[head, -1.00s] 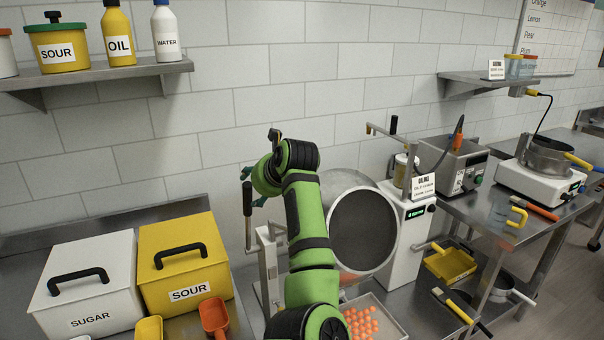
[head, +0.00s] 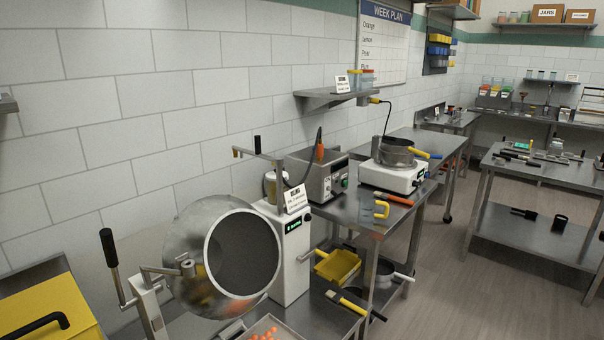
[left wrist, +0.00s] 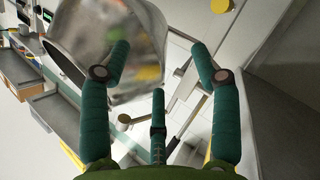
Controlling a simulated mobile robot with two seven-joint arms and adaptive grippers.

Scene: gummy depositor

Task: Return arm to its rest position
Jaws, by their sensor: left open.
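My left gripper (left wrist: 160,85) shows in the left wrist view with its green fingers spread apart and nothing between them. Behind the fingers is the steel drum (left wrist: 125,40), apart from or touching them I cannot tell. In the head view the drum (head: 215,255) is tilted with its dark mouth to the right, and no arm or gripper of mine is in that view. My right gripper is in neither view.
A black-handled lever (head: 112,260) stands left of the drum. A white control unit (head: 290,250) is right of it. A tray with orange gummies (head: 262,335) lies below. The floor (head: 450,280) at right is clear.

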